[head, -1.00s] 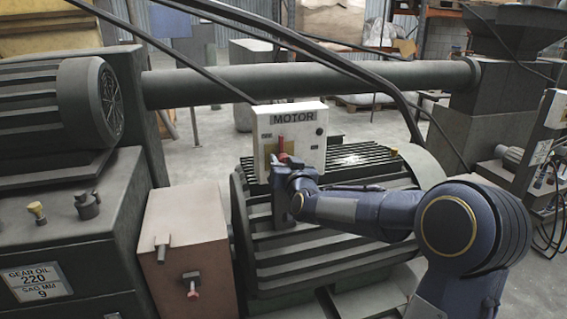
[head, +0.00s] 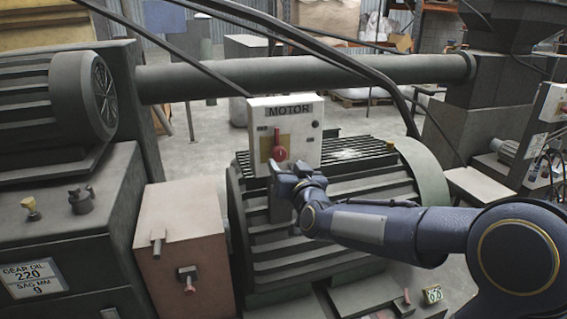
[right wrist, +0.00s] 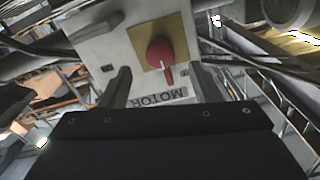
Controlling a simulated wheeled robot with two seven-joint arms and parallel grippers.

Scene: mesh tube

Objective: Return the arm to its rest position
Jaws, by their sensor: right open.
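My right arm comes in from the right in the head view. Its gripper (head: 286,172) is just below and in front of the white MOTOR box (head: 256,112). The box carries a red rotary switch (head: 280,153) on a yellow plate, and the switch handle is clear of the gripper. In the right wrist view my open fingers (right wrist: 160,82) stand apart with nothing between them, and the red switch (right wrist: 160,53) lies beyond them. That view shows the MOTOR lettering upside down. My left gripper is not in view.
A finned motor housing (head: 345,195) lies below and behind my right arm. A brown box with a lever (head: 190,235) and a dark gear-oil cabinet (head: 75,240) stand at left.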

